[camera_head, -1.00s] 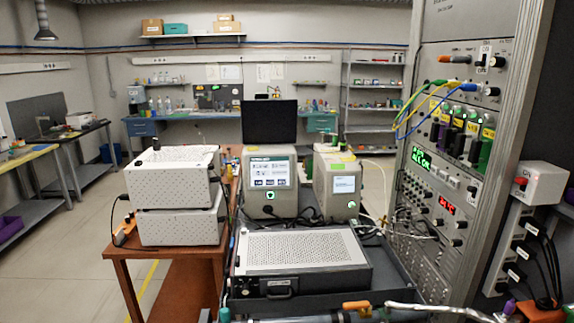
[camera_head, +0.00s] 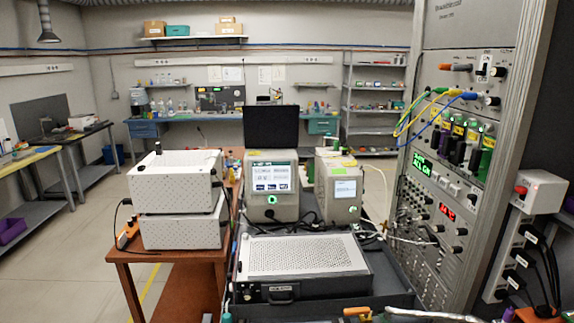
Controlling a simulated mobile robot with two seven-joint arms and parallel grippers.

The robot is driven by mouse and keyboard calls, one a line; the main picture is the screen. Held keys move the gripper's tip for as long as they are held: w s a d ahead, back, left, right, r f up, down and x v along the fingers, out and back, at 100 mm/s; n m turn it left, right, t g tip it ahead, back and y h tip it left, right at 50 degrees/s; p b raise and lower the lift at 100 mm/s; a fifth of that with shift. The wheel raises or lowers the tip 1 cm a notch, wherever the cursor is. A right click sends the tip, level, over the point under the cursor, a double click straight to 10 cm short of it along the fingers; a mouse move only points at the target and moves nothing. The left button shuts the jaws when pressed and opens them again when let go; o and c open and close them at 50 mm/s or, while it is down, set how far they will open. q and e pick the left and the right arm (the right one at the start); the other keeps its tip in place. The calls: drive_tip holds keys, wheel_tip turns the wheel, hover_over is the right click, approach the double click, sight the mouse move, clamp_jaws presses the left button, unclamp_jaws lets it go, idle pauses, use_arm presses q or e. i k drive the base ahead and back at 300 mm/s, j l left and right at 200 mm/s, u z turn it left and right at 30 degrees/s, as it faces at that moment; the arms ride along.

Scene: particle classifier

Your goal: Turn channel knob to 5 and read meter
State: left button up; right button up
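A tall grey instrument rack (camera_head: 467,40) stands on the right and carries several black knobs, including an upper knob (camera_head: 498,72) and a lower right knob (camera_head: 461,231). I cannot tell which is the channel knob or where any knob points. A green lit display (camera_head: 421,166) and a red digital display (camera_head: 447,212) are on the rack; their characters are too small to read surely. I cannot tell which display is the meter. Neither of my grippers is in view.
Yellow, green and blue cables (camera_head: 432,103) loop out from the rack front. A perforated grey box (camera_head: 303,256) lies before two bench instruments (camera_head: 270,186). Two stacked white boxes (camera_head: 175,180) stand on a brown table (camera_head: 185,270) at left. The floor further left is open.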

sight(438, 228)
drive_tip(key=i+j+z, duration=0.2)
drive_tip(key=z, duration=0.25)
drive_tip(key=i+j+z, duration=0.3)
drive_tip(key=z, duration=0.15)
drive_tip(key=i+j+z, duration=0.2)
drive_tip(key=j+z, duration=0.25)
drive_tip(key=l, duration=0.1)
